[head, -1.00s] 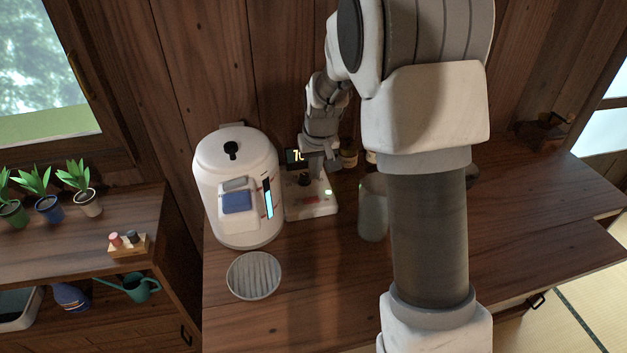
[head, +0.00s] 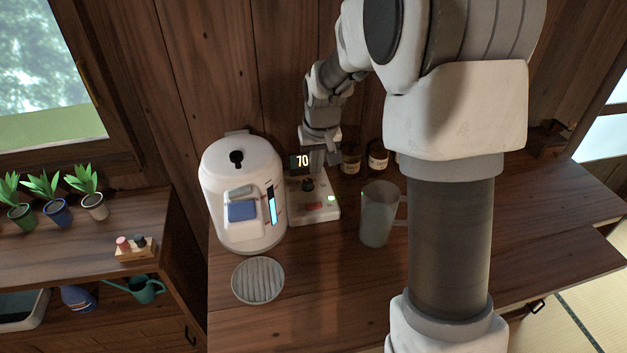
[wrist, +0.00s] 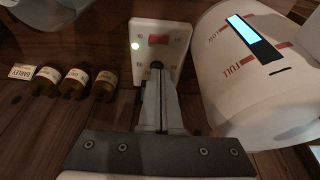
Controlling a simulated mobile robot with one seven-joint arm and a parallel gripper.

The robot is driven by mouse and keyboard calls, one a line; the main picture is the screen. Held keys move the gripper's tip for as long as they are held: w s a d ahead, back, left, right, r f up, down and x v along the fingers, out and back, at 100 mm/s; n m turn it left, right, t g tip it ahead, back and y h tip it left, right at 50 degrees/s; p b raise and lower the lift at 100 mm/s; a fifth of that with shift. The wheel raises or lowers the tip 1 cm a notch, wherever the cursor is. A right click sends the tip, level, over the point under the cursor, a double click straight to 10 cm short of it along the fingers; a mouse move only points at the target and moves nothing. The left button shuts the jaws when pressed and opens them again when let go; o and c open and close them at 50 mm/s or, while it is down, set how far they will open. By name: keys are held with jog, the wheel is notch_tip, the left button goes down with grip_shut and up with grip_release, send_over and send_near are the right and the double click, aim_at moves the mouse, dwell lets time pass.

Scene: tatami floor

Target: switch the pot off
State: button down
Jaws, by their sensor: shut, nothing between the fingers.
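The white pot (head: 243,195) stands upright on the counter, with a blue pad on its front and a lit blue level strip. My gripper (head: 317,170) is shut and empty, just behind the knob over the panel's back part.
A grey-green jug (head: 376,215) stands right of the panel. Several small brown jars (wrist: 75,83) stand behind it, near the wall. A round slatted tray (head: 258,280) lies in front of the pot. The counter between tray and jug is clear.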

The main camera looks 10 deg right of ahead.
jog(key=shift+w+a+r+p, duration=0.1)
jog(key=shift+w+a+p, duration=0.05)
jog(key=shift+a+p, duration=0.2)
send_near(309, 204)
jog(key=x, duration=0.5)
jog(key=shift+w+d+b, duration=0.1)
jog(key=shift+w+b, duration=0.1)
jog(key=shift+b, duration=0.1)
jog(key=shift+f, duration=0.75)
